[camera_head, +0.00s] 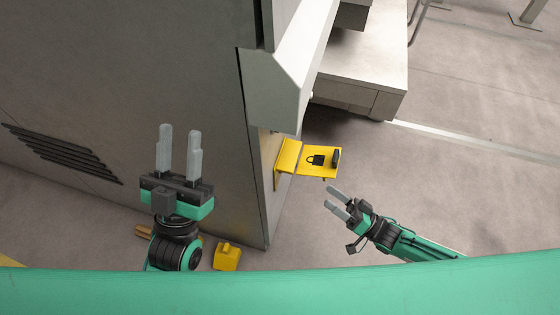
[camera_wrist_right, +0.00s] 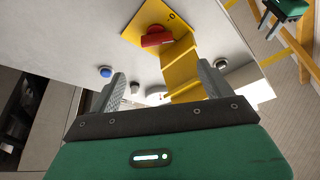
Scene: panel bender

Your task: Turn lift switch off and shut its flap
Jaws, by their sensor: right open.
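The lift switch shows in the right wrist view as a red handle (camera_wrist_right: 157,38) on a yellow plate (camera_wrist_right: 145,22). I cannot tell whether it is on or off. Its yellow flap (camera_wrist_right: 180,65) is open and sticks out from the panel. My right gripper (camera_head: 332,197) is open and empty, just below and right of the flap. My left gripper (camera_head: 180,132) is open and empty, in front of the grey cabinet.
A blue button (camera_wrist_right: 105,71) and a grey knob (camera_wrist_right: 220,64) sit on the same panel. The grey cabinet (camera_head: 150,70) fills the left, and a machine hood (camera_head: 285,85) overhangs above the flap. A yellow object (camera_head: 227,257) is low beside my left arm.

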